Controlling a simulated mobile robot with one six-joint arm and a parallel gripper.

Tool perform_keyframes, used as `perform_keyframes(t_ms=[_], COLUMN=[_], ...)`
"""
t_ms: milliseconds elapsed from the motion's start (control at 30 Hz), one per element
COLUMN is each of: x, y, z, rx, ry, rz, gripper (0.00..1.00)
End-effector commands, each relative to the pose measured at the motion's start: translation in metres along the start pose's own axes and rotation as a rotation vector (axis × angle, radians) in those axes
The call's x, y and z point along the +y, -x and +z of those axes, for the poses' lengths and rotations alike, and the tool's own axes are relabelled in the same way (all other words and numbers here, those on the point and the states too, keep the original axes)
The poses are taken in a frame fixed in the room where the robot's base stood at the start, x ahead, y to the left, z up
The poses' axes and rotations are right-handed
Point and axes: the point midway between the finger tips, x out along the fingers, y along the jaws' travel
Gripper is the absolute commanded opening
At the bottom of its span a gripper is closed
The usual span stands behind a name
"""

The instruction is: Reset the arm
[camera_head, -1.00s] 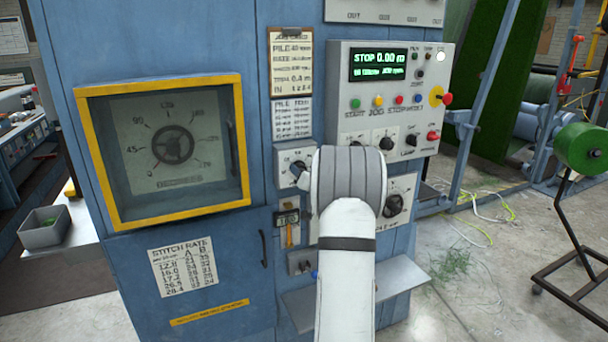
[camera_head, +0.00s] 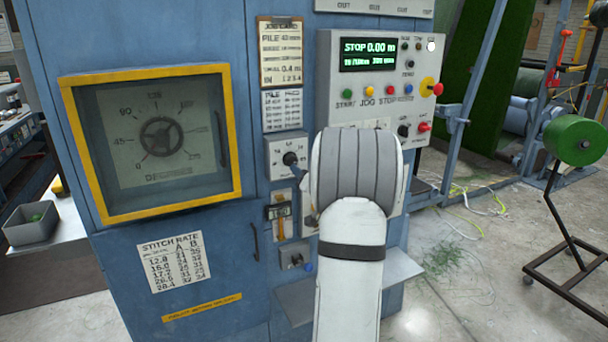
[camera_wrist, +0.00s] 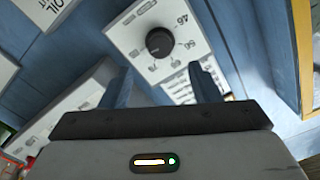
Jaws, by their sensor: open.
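My arm rises from the bottom middle of the head view in front of the blue machine cabinet (camera_head: 95,40). Its upper part hides some of the panels behind it, and my gripper's fingers are out of sight there. In the wrist view my gripper (camera_wrist: 157,88) shows two dark blue fingers spread apart with nothing between them. Past the fingertips is a white panel with a black knob (camera_wrist: 160,42), apart from the fingers. In the head view a small box with a black knob (camera_head: 290,158) sits just left of my arm.
A yellow-framed gauge window (camera_head: 234,150) is at the left. The control box (camera_head: 385,105) reads STOP 0.00 m. A small shelf (camera_head: 400,268) juts out low behind my arm. A green reel (camera_head: 575,143) on a stand and loose cables (camera_head: 480,205) are at the right.

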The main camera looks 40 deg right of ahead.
Motion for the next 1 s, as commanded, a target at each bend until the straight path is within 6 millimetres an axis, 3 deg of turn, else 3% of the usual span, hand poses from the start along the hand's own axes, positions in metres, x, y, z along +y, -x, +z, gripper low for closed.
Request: perform_keyframes(t_ms=[467, 667, 867, 1000], x=[-0.003, -0.059, -0.131, -0.173], y=[0.0, 0.011, 0.069, 0.136], z=[0.0, 0.017, 0.064, 0.107], rx=[-0.002, -0.104, -0.348, -0.576], ry=[0.004, 0.113, 0.263, 0.354], rz=[0.004, 0.134, 0.291, 0.337], gripper=[0.56, 0.56, 0.56, 0.56])
